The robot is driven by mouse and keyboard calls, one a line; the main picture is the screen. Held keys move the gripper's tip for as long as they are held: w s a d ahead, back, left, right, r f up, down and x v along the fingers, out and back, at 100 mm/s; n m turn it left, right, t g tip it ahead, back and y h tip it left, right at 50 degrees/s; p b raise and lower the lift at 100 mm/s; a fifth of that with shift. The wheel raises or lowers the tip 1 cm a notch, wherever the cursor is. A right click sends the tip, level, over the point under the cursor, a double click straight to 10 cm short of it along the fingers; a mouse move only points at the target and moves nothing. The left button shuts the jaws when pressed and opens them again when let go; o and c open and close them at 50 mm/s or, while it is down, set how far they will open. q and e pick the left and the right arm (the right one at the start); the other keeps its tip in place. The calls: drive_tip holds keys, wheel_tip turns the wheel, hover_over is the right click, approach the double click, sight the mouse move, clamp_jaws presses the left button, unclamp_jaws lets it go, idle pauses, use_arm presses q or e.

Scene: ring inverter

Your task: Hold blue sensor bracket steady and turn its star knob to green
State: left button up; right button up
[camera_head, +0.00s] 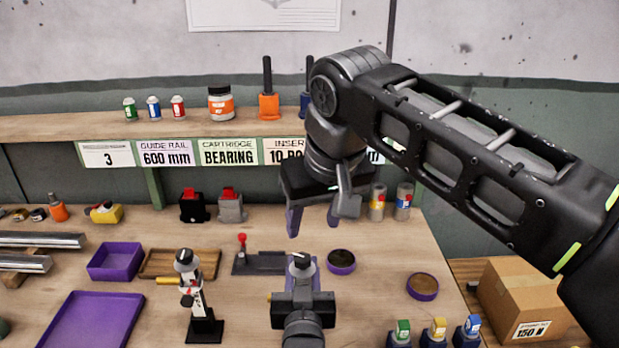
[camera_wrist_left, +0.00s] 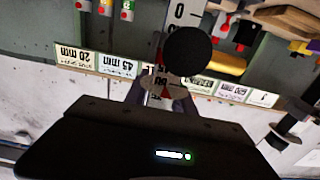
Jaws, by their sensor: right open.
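My right gripper (camera_head: 313,225) is open and empty, with purple fingers pointing down above the back of the bench. My left gripper (camera_head: 302,280) is at the bench's middle, below the right one, around a pale post with a dark round knob (camera_head: 301,260). In the left wrist view, the black knob (camera_wrist_left: 188,50) and a white scale strip (camera_wrist_left: 177,15) show at my left fingers (camera_wrist_left: 160,95). Contact there is unclear. A similar white stand (camera_head: 196,298) with a dark knob and black base stands to the left. I cannot make out which bracket is blue, nor any green mark on a knob.
A purple tray (camera_head: 90,325) and purple bin (camera_head: 115,260) lie left. A wooden tray (camera_head: 180,263) and a dark fixture with a red knob (camera_head: 260,262) stand behind. Round purple dishes (camera_head: 341,261) lie right. Several small colour-topped containers (camera_head: 438,333) stand front right, near a cardboard box (camera_head: 521,300).

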use_arm(q)
drive_tip(key=o, duration=0.4)
wheel_tip(320, 180, up, 10)
idle(0.6)
